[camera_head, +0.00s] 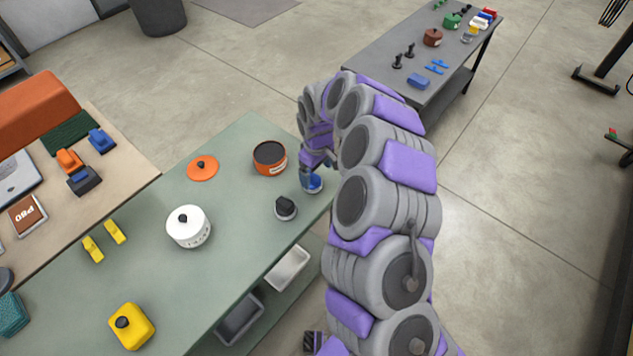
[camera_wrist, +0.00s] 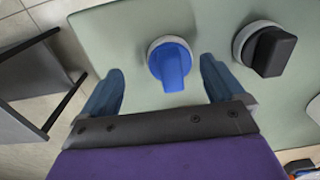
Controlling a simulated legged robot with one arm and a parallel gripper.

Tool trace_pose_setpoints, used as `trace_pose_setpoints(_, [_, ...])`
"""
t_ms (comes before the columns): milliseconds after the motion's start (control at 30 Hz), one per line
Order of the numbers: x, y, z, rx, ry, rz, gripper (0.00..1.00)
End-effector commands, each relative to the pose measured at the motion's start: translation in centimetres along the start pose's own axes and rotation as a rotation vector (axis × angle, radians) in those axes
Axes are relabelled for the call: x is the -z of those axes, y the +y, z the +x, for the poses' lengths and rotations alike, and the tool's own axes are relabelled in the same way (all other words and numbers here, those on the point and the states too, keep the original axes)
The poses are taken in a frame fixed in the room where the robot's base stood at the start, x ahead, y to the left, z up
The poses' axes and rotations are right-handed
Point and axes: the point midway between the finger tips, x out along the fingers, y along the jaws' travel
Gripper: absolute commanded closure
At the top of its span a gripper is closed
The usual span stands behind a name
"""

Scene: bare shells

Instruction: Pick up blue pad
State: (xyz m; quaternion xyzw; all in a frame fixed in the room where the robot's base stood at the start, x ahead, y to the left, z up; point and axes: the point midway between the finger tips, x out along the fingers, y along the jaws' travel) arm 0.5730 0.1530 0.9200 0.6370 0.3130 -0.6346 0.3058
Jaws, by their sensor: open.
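A round blue pad (camera_wrist: 172,66) with a raised blue grip and a pale rim lies on the green table (camera_wrist: 130,30). In the head view, the blue pad (camera_head: 313,184) shows near the table's right edge, partly hidden by my gripper. My gripper (camera_wrist: 160,72) is open, with one blue finger on each side of the pad in the wrist view. The fingers appear apart from it, and the grip stands between them. I cannot tell how far above the table the fingertips are.
A similar black-gripped pad (camera_head: 286,208) lies close by. An orange pot (camera_head: 270,158), an orange lid (camera_head: 202,168), a white pot (camera_head: 188,227) and a yellow container (camera_head: 131,326) share the table. A second grey table (camera_head: 385,48) stands at the back right.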

Motion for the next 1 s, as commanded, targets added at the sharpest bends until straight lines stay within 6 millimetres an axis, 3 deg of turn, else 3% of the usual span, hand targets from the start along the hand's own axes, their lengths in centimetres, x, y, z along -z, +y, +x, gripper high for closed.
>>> trace_pose_setpoints(200, [-0.1, -0.7, 3.3, -0.002, -0.006, -0.002, 0.04])
trace_pose_setpoints(533, [-0.7, 0.0, 3.6, 0.002, 0.005, -0.002, 0.04])
trace_pose_setpoints(1000, [-0.2, -0.5, 3.7, -0.002, -0.002, -0.003, 0.49])
